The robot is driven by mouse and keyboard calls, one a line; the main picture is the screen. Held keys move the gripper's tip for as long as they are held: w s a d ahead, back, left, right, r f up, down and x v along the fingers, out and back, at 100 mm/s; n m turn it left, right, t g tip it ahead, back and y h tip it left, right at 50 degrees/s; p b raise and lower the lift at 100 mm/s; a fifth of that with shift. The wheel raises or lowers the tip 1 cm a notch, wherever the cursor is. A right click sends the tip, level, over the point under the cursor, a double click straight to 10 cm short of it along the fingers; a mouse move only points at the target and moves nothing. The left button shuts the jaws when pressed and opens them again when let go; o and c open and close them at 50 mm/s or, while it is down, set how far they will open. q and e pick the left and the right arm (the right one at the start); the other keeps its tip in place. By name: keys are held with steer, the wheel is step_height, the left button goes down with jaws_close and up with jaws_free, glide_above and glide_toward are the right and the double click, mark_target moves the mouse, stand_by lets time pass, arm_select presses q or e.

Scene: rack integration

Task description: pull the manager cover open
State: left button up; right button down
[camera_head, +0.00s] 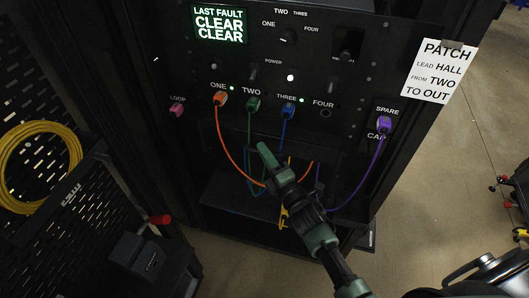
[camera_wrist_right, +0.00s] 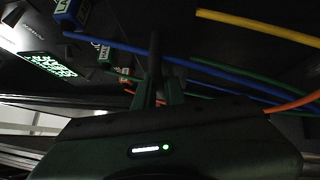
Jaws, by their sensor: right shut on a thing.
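My right gripper (camera_head: 268,152) reaches up from the bottom of the head view to the front of the black rack, below the port row. Its fingers are shut on a dark, thin part, which the right wrist view shows between the fingers (camera_wrist_right: 157,92). This looks like the edge or handle of the manager cover (camera_head: 226,188), a dark panel below the ports. Dark on dark, the cover's outline and how far it stands open cannot be told. Orange (camera_head: 229,152), green (camera_head: 249,130), blue (camera_head: 285,130) and purple (camera_head: 368,168) cables hang around the gripper. My left gripper is not in view.
The panel above has plugs in several ports and a lit green display (camera_head: 219,24). A white patch card (camera_head: 438,70) hangs at the right. A yellow cable coil (camera_head: 76,158) hangs on the left pegboard. A dark box (camera_head: 140,252) stands lower left. Floor shows right of the rack.

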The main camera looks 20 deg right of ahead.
stand_by(0.4)
step_height(320, 180, down, 7)
steer(key=b, duration=0.6)
steer(key=shift+r, duration=0.2)
steer(key=c, duration=1.5)
jaws_free()
steer(key=shift+r, duration=0.1)
steer(key=shift+s, duration=0.1)
steer(key=b+v, duration=0.1)
steer(key=v, duration=0.6)
steer(key=shift+s+d+b, duration=0.1)
steer(key=shift+s+b, duration=0.2)
steer(key=shift+d, duration=0.1)
